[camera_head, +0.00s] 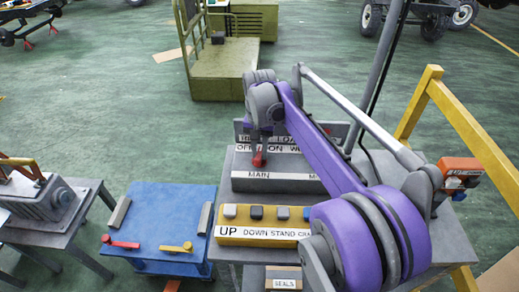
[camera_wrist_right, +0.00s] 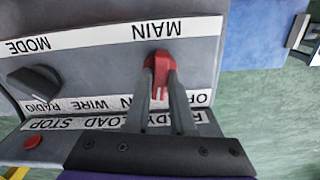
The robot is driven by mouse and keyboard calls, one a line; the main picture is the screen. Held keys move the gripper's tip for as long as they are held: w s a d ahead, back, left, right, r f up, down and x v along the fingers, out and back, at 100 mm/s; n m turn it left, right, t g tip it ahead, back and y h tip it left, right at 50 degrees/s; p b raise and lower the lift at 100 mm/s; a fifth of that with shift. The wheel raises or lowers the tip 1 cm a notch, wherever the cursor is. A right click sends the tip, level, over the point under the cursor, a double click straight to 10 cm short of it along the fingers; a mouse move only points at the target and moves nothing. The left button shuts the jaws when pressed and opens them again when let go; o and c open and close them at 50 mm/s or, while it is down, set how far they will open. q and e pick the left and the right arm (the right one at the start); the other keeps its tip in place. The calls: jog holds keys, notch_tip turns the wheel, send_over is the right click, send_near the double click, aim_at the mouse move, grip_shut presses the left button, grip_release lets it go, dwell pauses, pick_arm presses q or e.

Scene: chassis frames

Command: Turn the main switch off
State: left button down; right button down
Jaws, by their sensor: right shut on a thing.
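The main switch is a red handle (camera_wrist_right: 160,66) on a grey control box, beside the MAIN label. In the right wrist view my right gripper (camera_wrist_right: 161,88) has its two fingers closed around the red handle. In the head view the red handle (camera_head: 258,159) shows just below the right gripper (camera_head: 259,148), above the MAIN label. The grey control box (camera_head: 244,180) stands on a grey table, partly hidden by my purple right arm. A dark mode knob (camera_wrist_right: 36,82) sits beside the switch. My left gripper is not in view.
A yellow button box (camera_head: 262,234) stands in front of the grey box. A blue table (camera_head: 150,215) with red and yellow levers is at the left. A yellow frame (camera_head: 455,115) and an orange box (camera_head: 459,166) stand at the right. Green floor is open behind.

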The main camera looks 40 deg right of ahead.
aim_at(260, 153)
jog(key=n, duration=0.5)
jog(key=shift+n+p, duration=0.3)
jog(key=n, duration=0.5)
jog(key=shift+n, duration=0.3)
jog(key=c, duration=0.8)
grip_release()
jog(key=shift+o, duration=0.2)
notch_tip(260, 153, up, 11)
jog(key=p, duration=0.1)
jog(key=shift+f, duration=0.1)
